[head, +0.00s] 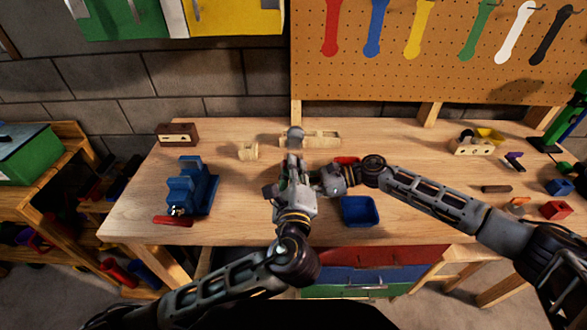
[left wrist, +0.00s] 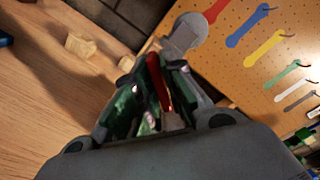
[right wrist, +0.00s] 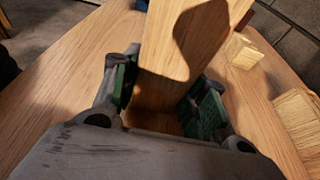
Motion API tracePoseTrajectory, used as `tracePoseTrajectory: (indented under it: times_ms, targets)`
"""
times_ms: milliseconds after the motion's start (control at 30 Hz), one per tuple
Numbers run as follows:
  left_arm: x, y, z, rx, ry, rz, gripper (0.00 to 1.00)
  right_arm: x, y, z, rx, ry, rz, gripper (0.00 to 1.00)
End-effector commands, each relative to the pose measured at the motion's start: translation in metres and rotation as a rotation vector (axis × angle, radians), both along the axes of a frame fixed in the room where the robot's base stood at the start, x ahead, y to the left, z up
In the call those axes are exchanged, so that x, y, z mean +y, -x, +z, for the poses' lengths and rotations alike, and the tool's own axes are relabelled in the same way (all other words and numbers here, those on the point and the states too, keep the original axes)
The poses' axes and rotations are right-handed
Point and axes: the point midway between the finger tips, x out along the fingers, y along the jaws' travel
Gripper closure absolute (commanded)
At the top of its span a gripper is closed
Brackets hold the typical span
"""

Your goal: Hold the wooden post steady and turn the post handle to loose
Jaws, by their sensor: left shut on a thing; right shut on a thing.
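The wooden post (right wrist: 185,45) rises between the green-padded fingers of my right gripper (right wrist: 165,95) in the right wrist view, one pad on each side. In the left wrist view my left gripper (left wrist: 155,90) is shut on the red grip of the post handle (left wrist: 159,82). A grey round-ended metal part (left wrist: 185,35) shows just beyond the fingertips, and the same round end shows in the head view (head: 295,133). In the head view, my left gripper (head: 291,172) and right gripper (head: 316,180) meet closely and hide most of the post.
A blue vise (head: 190,188) with a red handle (head: 173,221) stands at the left of the workbench (head: 130,215). A blue bin (head: 360,211) sits close by my right gripper. Pale wooden blocks (head: 248,151) lie behind. Small items crowd the right end.

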Motion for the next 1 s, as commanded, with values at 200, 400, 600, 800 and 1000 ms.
tracePoseTrajectory:
  times_ms: [200, 400, 600, 800, 1000]
  targets:
    - [-0.0022, 0.0016, -0.0043, 0.01, 0.172, -0.004, 1.0, 0.0005, 0.0003, -0.0008, 0.001, 0.0, 0.0, 0.71]
    - [-0.0021, 0.0014, -0.0041, 0.01, 0.347, -0.003, 1.0, 0.0006, 0.0003, -0.0008, 0.002, 0.0, -0.001, 0.71]
    - [-0.0022, 0.0013, -0.0038, 0.009, 0.495, -0.003, 1.0, 0.0007, 0.0004, -0.0008, 0.002, 0.0, -0.001, 0.71]
    - [-0.0019, 0.001, -0.003, 0.007, 0.59, -0.002, 1.0, 0.0007, 0.0004, -0.0009, 0.002, 0.0, 0.0, 0.71]
    - [-0.002, 0.0008, -0.0025, 0.006, 0.628, -0.003, 1.0, 0.0007, 0.0005, -0.0009, 0.002, 0.0, 0.0, 0.71]
